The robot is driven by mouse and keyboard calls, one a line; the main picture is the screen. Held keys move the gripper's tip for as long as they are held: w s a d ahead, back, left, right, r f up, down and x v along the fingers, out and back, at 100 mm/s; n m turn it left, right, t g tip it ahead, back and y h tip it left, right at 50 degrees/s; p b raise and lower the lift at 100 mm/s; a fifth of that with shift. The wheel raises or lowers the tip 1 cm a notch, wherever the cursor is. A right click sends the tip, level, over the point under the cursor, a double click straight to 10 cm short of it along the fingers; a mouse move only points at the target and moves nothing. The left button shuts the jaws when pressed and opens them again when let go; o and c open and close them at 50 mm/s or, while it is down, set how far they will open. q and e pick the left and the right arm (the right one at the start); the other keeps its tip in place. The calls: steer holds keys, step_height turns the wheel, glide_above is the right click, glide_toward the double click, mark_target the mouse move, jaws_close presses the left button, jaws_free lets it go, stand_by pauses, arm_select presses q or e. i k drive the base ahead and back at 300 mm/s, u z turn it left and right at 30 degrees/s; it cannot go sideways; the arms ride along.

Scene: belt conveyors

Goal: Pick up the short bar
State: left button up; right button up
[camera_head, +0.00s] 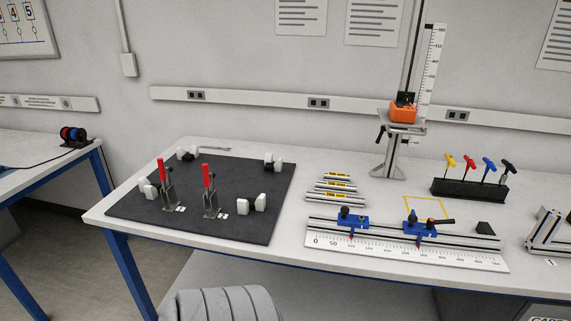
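The farthest bar (337,176) looks the shortest. The middle bar (332,187) is longer, and the nearest bar (334,198) is the longest. The label text is too small to read. All three lie flat and apart from one another, with nothing covering them. Neither of my grippers is in view.
A dark mat (225,226) with red-handled clamps and white blocks lies to the left. A ruler rail (385,245) with blue sliders runs in front of the bars. A height gauge (390,155) and a rack of coloured hex keys (469,188) stand right.

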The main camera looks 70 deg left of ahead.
mark_target(334, 177)
steer(key=k, duration=0.55)
steer(key=u, duration=0.7)
